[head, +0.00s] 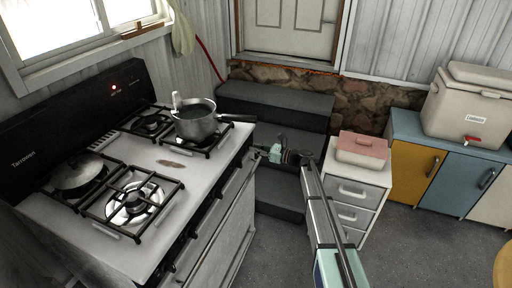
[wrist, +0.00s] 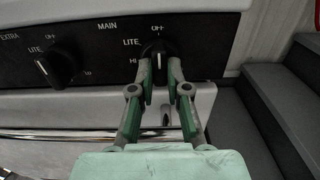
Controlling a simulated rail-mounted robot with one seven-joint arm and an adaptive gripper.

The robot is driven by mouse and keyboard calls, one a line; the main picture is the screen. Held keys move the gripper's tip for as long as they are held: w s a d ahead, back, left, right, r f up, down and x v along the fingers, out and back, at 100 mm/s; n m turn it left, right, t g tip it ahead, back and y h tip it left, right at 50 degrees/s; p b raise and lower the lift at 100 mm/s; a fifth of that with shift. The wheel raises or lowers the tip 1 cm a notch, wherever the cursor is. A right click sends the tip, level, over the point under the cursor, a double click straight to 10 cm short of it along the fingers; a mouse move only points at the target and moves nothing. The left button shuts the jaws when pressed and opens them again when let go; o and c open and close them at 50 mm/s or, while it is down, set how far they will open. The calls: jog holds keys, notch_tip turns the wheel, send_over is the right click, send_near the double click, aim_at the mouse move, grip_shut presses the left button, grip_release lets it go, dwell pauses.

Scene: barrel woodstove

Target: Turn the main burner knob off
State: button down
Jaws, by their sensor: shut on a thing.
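The main burner knob (wrist: 160,62) is black with a pale mark, on the dark panel under the word MAIN. Its mark looks about upright, toward the OFF label above it; LITE and HI are at its left. My gripper (wrist: 160,66) is shut on this knob, one green-grey finger on each side. In the head view my gripper (head: 268,153) is at the right end of the stove's front (head: 215,205); the knob itself cannot be made out there.
The extra knob (wrist: 55,67) sits left on the same panel. Dark steps (head: 275,103) and a white drawer unit (head: 352,192) stand close to the right of the stove.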

dwell(0.4)
jog(key=c, duration=1.1)
grip_release()
jog(key=shift+c, duration=0.2)
jog(key=v, duration=1.2)
jog(key=shift+r, duration=0.1)
